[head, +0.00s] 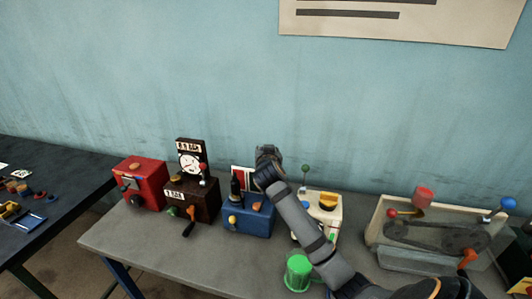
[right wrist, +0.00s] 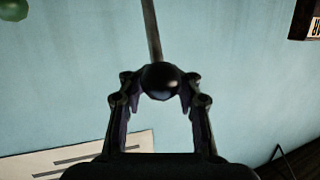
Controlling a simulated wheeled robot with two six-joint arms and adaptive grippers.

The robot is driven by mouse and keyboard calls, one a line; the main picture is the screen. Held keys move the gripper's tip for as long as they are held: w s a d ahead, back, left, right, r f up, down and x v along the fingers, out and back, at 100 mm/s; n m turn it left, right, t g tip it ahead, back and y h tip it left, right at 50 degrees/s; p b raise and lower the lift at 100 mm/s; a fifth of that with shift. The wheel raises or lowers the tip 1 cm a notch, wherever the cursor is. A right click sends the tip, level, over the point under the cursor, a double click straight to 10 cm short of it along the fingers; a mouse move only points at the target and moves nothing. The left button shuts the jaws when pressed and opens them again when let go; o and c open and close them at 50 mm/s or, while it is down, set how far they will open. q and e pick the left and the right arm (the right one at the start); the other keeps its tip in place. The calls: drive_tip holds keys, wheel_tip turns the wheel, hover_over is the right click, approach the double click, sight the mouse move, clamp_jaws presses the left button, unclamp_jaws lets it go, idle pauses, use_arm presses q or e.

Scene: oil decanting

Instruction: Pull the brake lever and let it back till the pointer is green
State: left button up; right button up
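My right arm reaches in from the lower right in the head view. Its gripper (head: 267,153) is above the blue box (head: 247,222), with the forearm crossing the box's right side. In the right wrist view a black ball knob (right wrist: 161,80) on a thin rod (right wrist: 152,32) sits between the fingertips of my right gripper (right wrist: 160,88). Both fingers appear to close on its sides. In the head view this knob and rod are hidden by my gripper. A small white panel (head: 241,178) stands at the back of the blue box, partly covered; no pointer can be made out. My left gripper is out of view.
On the grey table (head: 150,240) stand a red box (head: 140,187), a brown box with a dial (head: 191,205), a white box (head: 325,208) with a green-knobbed lever (head: 305,169), and a belt machine (head: 432,235). A green cup (head: 298,275) stands near the front, beside my arm.

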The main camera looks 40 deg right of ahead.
drive_tip(key=o, duration=0.5)
drive_tip(key=shift+s+r, duration=0.1)
drive_tip(key=shift+s, duration=0.35)
drive_tip(key=shift+w+a+f, duration=0.1)
drive_tip(key=shift+w+f, duration=0.1)
drive_tip(key=shift+f, duration=0.05)
drive_tip(key=v, duration=1.2)
drive_tip(key=shift+r, duration=0.15)
